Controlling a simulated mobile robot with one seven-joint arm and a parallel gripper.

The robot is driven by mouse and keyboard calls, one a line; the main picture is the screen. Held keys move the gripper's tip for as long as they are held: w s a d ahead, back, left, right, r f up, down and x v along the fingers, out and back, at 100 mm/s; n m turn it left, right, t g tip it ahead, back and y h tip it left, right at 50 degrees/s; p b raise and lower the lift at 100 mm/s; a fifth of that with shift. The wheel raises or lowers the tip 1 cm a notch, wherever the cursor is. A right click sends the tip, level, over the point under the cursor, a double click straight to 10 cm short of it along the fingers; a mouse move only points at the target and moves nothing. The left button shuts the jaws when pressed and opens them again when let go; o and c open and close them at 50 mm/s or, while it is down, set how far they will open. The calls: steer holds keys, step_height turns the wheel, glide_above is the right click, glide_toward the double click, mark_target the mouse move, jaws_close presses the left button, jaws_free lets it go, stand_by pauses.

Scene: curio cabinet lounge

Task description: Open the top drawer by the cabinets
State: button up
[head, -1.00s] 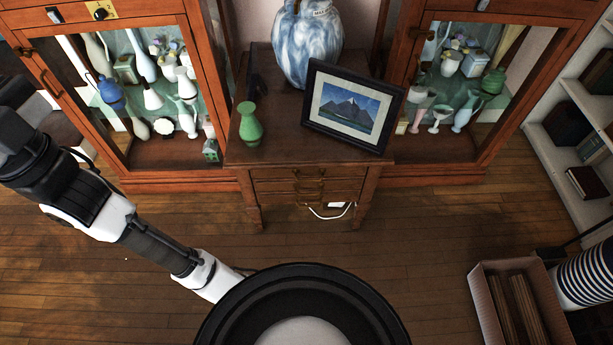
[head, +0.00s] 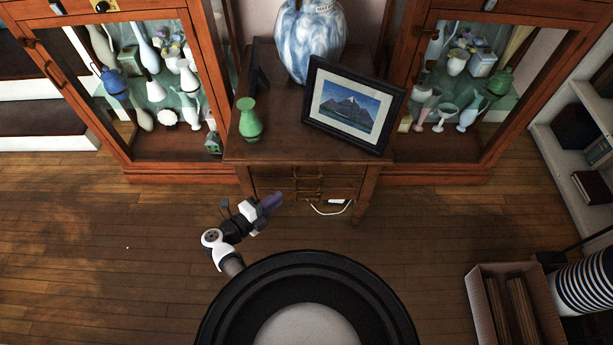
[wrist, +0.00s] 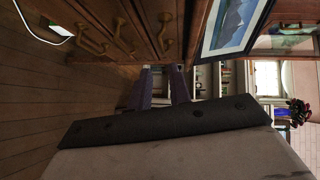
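A small wooden drawer table (head: 235,150) stands between two glass cabinets, with stacked drawers in its front. The top drawer (head: 340,172) looks shut, and its brass handle (wrist: 165,32) shows in the wrist view, turned sideways. The lower drawers' handles (wrist: 122,38) are beside it. My gripper (head: 271,203) is in front of the drawers, low and to the left of the handles. Its two purple fingers (wrist: 162,78) are apart with nothing between them, not touching any handle.
A framed mountain picture (head: 352,105), a green vase (head: 250,122) and a blue-white vase (head: 308,45) stand on the table. A white cable (head: 326,211) hangs below the drawers. A box (head: 478,300) is at right. The floor at left is clear.

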mark_target(306, 178)
steer(key=shift+b+x, duration=2.35)
steer(key=shift+x, duration=4.35)
steer(key=shift+w+r, duration=0.1)
steer(key=shift+c, duration=0.3)
jaws_close()
